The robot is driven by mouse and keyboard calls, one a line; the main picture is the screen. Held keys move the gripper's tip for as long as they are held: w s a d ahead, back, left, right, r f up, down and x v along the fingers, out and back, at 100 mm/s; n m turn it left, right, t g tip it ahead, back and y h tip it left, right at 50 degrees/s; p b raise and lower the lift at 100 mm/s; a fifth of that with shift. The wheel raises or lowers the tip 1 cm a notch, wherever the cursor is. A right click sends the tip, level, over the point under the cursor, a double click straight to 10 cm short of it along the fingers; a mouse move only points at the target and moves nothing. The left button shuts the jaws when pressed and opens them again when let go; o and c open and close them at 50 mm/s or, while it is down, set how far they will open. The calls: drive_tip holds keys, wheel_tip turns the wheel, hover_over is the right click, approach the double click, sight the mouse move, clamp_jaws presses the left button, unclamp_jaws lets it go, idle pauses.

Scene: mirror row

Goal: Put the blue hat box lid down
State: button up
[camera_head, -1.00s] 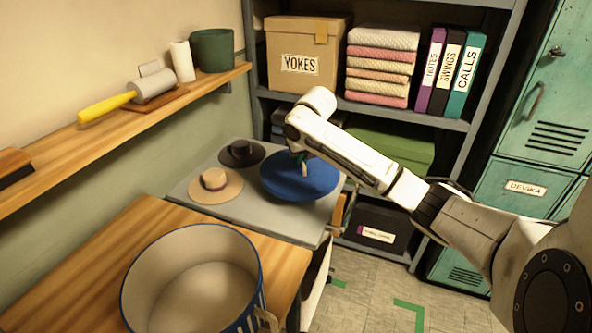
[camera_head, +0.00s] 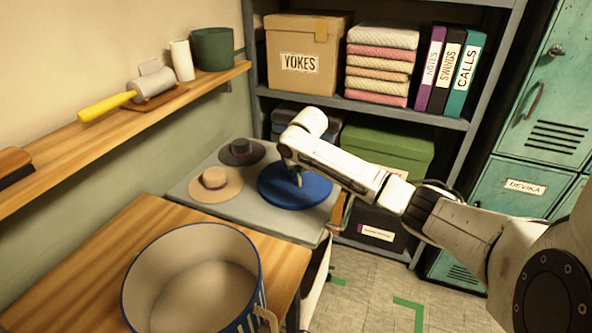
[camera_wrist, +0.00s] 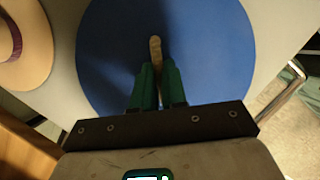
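The blue hat box lid (camera_head: 318,192) is a round blue disc with a tan handle. It is level at the grey cart top (camera_head: 240,215), with no clear gap visible below it. My gripper (camera_head: 296,172) is above its middle. In the wrist view the lid (camera_wrist: 215,50) fills the middle, and my gripper's green fingers (camera_wrist: 158,75) are close together on either side of the tan handle (camera_wrist: 155,47), which shows beyond their tips. The blue-rimmed hat box (camera_head: 195,285) stands open on the wooden table (camera_head: 125,240).
A tan hat (camera_head: 215,184) and a dark hat (camera_head: 241,152) lie left of the lid on the same top. A grey shelf unit (camera_head: 440,118) with a green box (camera_head: 385,150) stands behind. A wooden wall shelf (camera_head: 135,115) runs along the left.

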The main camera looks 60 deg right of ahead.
drive_tip(key=o, duration=0.4)
drive_tip(key=shift+r, duration=0.15)
drive_tip(key=v, duration=1.2)
drive_tip(key=shift+r, duration=0.1)
